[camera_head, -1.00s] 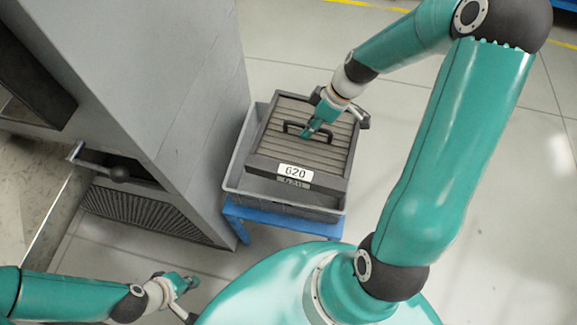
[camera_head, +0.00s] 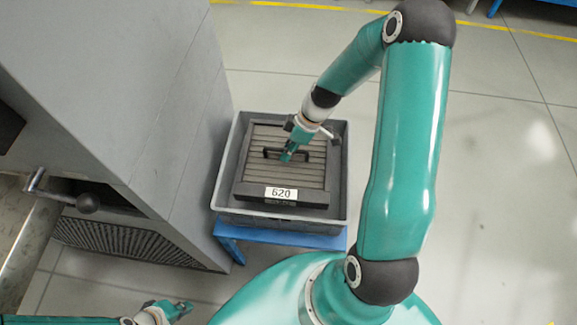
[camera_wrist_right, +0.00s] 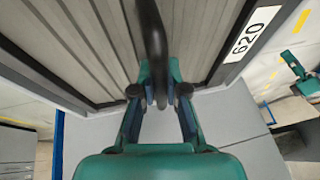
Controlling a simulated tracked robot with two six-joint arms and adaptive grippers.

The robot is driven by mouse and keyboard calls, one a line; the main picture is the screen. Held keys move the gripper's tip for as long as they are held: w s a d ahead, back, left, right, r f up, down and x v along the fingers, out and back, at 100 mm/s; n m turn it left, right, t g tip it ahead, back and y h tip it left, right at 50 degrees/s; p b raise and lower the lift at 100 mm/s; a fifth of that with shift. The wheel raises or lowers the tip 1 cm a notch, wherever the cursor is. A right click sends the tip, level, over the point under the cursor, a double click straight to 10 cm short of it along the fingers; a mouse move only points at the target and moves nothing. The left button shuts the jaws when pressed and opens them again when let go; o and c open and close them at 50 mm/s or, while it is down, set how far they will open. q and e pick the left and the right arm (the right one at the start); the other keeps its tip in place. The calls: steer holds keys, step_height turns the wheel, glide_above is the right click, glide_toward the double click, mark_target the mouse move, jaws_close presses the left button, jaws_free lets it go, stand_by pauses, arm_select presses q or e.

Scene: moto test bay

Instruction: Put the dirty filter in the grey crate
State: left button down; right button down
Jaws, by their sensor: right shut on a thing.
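In the right wrist view the fingers (camera_wrist_right: 160,98) are shut on the black handle (camera_wrist_right: 151,35), with the pleats (camera_wrist_right: 80,40) behind. My left gripper (camera_head: 185,308) is at the lower left, away from the crate; its jaw opening is too small to tell.
The crate stands on a blue stand (camera_head: 290,238). A tall grey cabinet (camera_head: 150,90) stands close on its left, with a lever handle (camera_head: 86,203) and an opening in its side.

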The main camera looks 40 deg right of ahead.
mark_target(296, 155)
step_height(296, 155, down, 9)
steer(key=shift+f, duration=0.1)
stand_by(0.4)
steer(key=c, duration=1.2)
jaws_free()
steer(key=v, duration=1.2)
